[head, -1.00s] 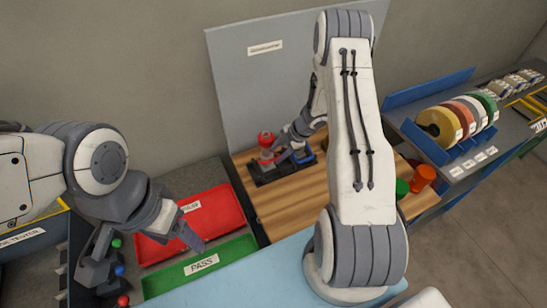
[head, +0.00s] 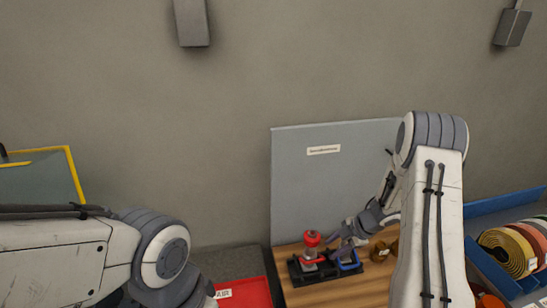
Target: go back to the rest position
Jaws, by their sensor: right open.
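My right gripper (head: 346,241) is open. It is small in the head view, close to a black fixture (head: 312,274) on the wooden bench top. On the fixture stand a red-topped part (head: 312,240) and, to its right, a blue part (head: 350,264). The gripper's fingers overlap the space between these parts in the picture; I cannot tell whether they touch. My left arm enters from the left, and its gripper is cut off below the lower edge.
A grey panel (head: 295,180) stands behind the wooden bench top (head: 340,293). A red tray (head: 245,293) shows at the bottom. Coloured tape rolls (head: 512,252) sit in a blue rack (head: 490,276) at the right. Two grey boxes hang on the wall above.

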